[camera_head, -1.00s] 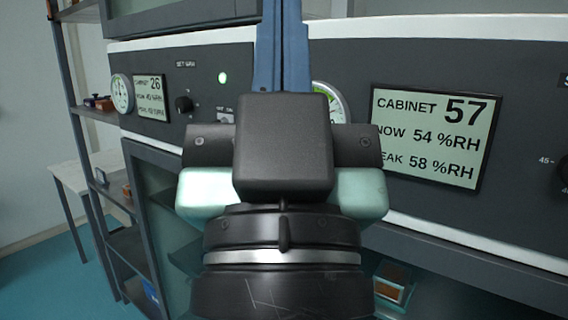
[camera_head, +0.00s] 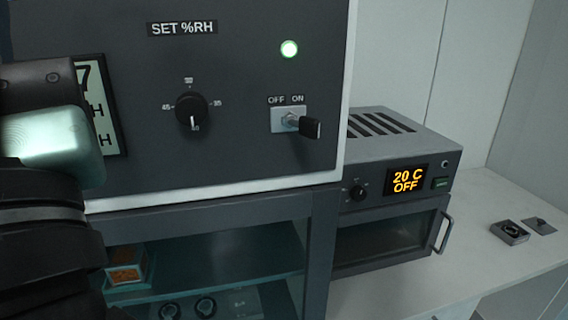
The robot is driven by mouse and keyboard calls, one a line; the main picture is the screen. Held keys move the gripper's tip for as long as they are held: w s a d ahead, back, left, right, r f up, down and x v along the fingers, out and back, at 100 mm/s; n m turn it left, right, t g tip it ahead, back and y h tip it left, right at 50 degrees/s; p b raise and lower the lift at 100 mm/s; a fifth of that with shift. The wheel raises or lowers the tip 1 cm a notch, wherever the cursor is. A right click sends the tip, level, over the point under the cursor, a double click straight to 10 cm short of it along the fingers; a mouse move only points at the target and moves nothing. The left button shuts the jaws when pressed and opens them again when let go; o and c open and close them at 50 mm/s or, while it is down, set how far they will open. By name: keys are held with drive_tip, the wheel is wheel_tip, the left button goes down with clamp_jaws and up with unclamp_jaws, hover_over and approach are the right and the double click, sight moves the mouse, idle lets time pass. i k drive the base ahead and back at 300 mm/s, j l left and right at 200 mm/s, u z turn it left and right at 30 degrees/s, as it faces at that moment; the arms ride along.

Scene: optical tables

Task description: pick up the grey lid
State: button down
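A small flat grey square with a little knob on top, which looks like the grey lid (camera_head: 541,226), lies on the white bench at the far right of the head view. Just left of it is a small dark grey open box (camera_head: 509,231) with something round and dark inside. Only part of my arm shows at the left edge, far from the lid. My gripper's fingers are out of the picture.
A grey oven (camera_head: 392,215) reading "20 C OFF" stands on the white bench (camera_head: 395,294), its door handle sticking out. A large cabinet (camera_head: 240,100) with knob and key fills the left. Behind its glass are an orange-filled box (camera_head: 127,274) and round items.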

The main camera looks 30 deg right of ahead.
sight(540, 225)
drive_tip(key=l+z, duration=1.15)
drive_tip(key=i+l+z, duration=0.1)
drive_tip(key=l+z, duration=0.3)
drive_tip(key=i+l, duration=0.2)
drive_tip(key=l, duration=0.2)
drive_tip(key=i+l, duration=0.15)
drive_tip(key=l, duration=0.2)
drive_tip(key=z, duration=0.05)
